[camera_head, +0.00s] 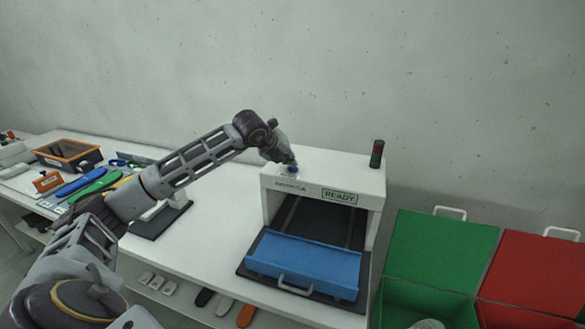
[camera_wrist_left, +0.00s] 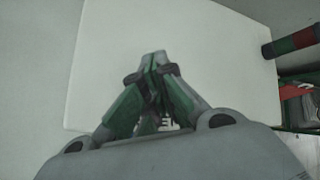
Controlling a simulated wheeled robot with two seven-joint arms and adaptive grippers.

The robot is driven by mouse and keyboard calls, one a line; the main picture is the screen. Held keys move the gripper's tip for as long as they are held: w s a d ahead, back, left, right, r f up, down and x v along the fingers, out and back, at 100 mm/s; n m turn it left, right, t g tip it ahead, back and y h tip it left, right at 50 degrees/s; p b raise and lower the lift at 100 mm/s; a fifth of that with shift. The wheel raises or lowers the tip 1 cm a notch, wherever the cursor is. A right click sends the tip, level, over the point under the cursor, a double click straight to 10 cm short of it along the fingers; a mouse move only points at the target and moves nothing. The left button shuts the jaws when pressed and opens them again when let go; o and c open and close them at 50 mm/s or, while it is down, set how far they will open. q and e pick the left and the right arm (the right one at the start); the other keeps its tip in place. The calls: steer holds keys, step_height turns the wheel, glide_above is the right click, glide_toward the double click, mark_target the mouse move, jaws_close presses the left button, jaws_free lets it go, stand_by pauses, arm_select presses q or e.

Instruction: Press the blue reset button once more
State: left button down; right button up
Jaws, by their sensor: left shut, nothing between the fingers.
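The blue reset button (camera_head: 292,169) sits on top of the white machine (camera_head: 330,179) near its left front corner in the head view. Only part of the button shows beneath my gripper. My left gripper (camera_head: 292,161) is shut and empty, with its fingertips right at the button; I cannot tell whether they touch it. In the left wrist view the shut fingers (camera_wrist_left: 158,60) point over the white machine top (camera_wrist_left: 215,50), and the button is hidden there. A sign on the machine's front reads READY (camera_head: 340,197). My right gripper is not in view.
A dark signal post (camera_head: 377,153) stands on the machine's right side. A blue tray (camera_head: 305,262) with a handle lies at the machine's opening. Green (camera_head: 440,250) and red (camera_head: 535,272) bins stand to the right. Tools and an orange-rimmed box (camera_head: 67,151) lie on the left of the table.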

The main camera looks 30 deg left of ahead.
arm_select(q)
steer(key=shift+r, duration=0.7)
steer(key=shift+r, duration=0.1)
steer(key=shift+r+p, duration=1.45)
steer(key=shift+r, duration=0.95)
steer(key=shift+f, duration=0.1)
